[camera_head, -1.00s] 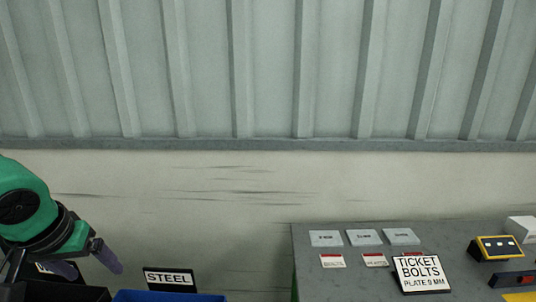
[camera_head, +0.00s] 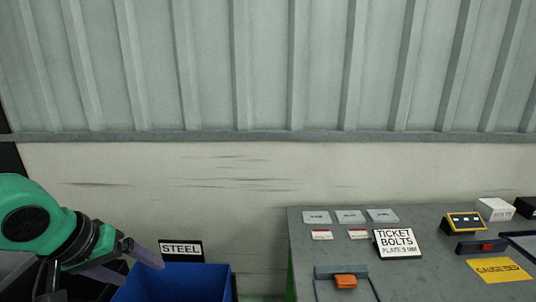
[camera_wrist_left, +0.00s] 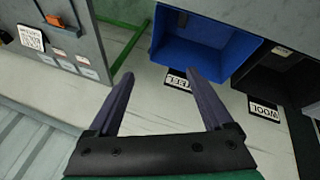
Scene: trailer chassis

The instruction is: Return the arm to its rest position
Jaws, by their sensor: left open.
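My left gripper (camera_head: 143,274) is at the lower left of the head view, on a green arm with a black wrist joint. Its two purple-grey fingers are apart with nothing between them. In the left wrist view the open fingers (camera_wrist_left: 159,74) point toward the blue bin (camera_wrist_left: 208,48) and the wall side of the floor. In the head view the fingers overlap the left side of the blue bin (camera_head: 190,280); I cannot tell their height above it. My right gripper is not in view.
A STEEL sign (camera_head: 181,250) stands behind the blue bin. A dark bin with a WOOL sign (camera_wrist_left: 264,110) is beside it. A grey table (camera_head: 430,275) at right holds a TICKET BOLTS sign (camera_head: 398,243), an orange-topped item (camera_head: 345,281), cards and a yellow-black box (camera_head: 464,222).

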